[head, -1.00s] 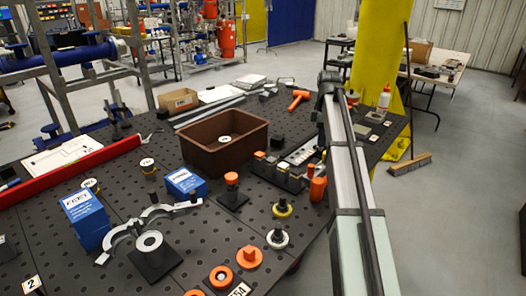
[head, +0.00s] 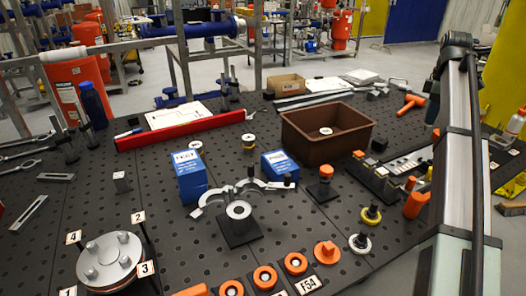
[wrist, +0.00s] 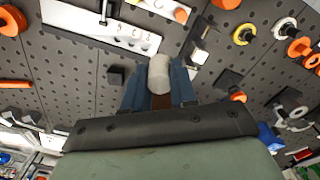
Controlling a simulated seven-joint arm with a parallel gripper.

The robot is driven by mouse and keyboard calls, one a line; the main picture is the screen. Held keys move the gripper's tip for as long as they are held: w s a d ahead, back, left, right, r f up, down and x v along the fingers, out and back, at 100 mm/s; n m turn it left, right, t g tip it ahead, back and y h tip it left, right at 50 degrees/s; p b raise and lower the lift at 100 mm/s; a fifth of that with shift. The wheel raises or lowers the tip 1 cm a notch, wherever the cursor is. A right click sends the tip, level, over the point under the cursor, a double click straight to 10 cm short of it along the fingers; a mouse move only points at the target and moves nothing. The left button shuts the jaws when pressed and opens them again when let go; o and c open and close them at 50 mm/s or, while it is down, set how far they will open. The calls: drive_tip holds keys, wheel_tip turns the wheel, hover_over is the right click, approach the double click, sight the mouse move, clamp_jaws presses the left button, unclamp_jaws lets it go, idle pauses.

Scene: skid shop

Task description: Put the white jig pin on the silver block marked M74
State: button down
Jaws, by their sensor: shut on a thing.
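In the wrist view my gripper (wrist: 158,88) is shut on a pale grey-white cylinder, which looks like the white jig pin (wrist: 158,74). The pin shows between the two blue-grey fingers, above the dark perforated table. My gripper does not show in the head view. A small silver block (head: 121,182) stands on the left part of the table in the head view. I cannot read M74 on either block.
A brown bin (head: 300,144), blue boxes (head: 190,175), a curved grey clamp fixture (head: 240,186) and several orange rings crowd the middle and front. A red rail (head: 180,130) lies behind. A round flange plate (head: 110,262) stands at front left. Bare table surrounds the left silver block.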

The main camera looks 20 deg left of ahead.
drive_tip(key=w+a+n, duration=0.3)
drive_tip(key=a+n, duration=0.1)
drive_tip(key=a, duration=2.1)
drive_tip(key=s+a+n, duration=0.3)
drive_tip(key=a, duration=1)
drive_tip(key=s+a+n, duration=0.2)
drive_tip(key=s+a, duration=0.1)
drive_tip(key=a, duration=1)
drive_tip(key=n, duration=0.8)
hover_over(118, 175)
drive_tip(key=shift+f, duration=7.55)
drive_tip(key=shift+f, duration=0.15)
drive_tip(key=c, duration=0.9)
unclamp_jaws()
